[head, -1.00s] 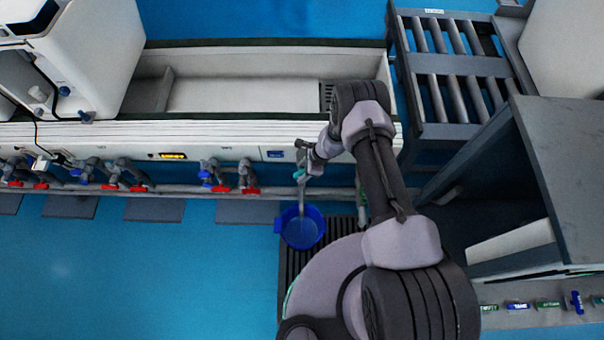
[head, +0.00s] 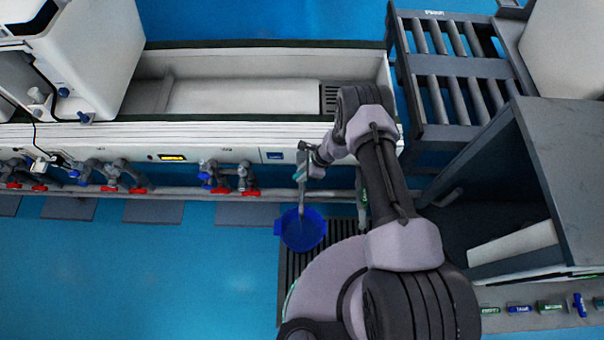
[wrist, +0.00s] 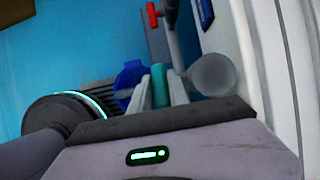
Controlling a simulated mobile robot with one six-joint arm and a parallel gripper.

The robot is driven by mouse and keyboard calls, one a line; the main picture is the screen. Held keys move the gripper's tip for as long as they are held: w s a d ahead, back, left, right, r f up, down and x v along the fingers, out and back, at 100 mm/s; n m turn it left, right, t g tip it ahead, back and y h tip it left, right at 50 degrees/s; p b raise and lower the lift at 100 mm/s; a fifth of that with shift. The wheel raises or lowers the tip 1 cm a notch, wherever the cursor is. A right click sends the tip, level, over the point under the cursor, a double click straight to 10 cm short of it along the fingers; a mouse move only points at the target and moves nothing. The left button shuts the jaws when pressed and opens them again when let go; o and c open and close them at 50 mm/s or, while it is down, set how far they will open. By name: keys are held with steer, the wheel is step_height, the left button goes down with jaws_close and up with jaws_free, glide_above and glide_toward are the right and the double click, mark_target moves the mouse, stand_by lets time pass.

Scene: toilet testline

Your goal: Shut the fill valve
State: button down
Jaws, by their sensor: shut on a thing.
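My gripper (wrist: 161,88) is low in front of the white trough's side wall, above a blue bucket (head: 301,232). In the wrist view its two pale fingers are shut on a teal handle (wrist: 159,84), which appears to be the fill valve's. In the head view the teal part (head: 297,174) is small and partly hidden by the gripper. A pale vertical piece hangs below it toward the bucket. The bucket stands on a dark slatted grate and also shows behind the fingers in the wrist view (wrist: 128,77). The valve body is mostly hidden.
Grey valves with red handles (head: 222,191) and blue handles line a pipe along the trough's wall to the left. A grey disc (wrist: 213,74) sits right of the fingers. A roller table (head: 455,95) and dark cabinet (head: 565,160) stand right. The blue floor at left is clear.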

steer(key=y+b, duration=0.3)
steer(key=b, duration=0.1)
steer(key=shift+d+f+y, duration=0.2)
steer(key=shift+f+y, duration=0.1)
steer(key=shift+y, duration=0.1)
steer(key=shift+r+y+b, duration=0.2)
steer(key=shift+y+b, duration=0.5)
steer(key=shift+y, duration=1)
steer(key=c, duration=1.2)
jaws_free()
steer(key=shift+c, duration=0.2)
steer(key=shift+d, duration=0.1)
steer(key=p+v, duration=0.3)
steer(key=v, duration=1.4)
steer(key=shift+s+d, duration=0.2)
steer(key=shift+d, duration=0.05)
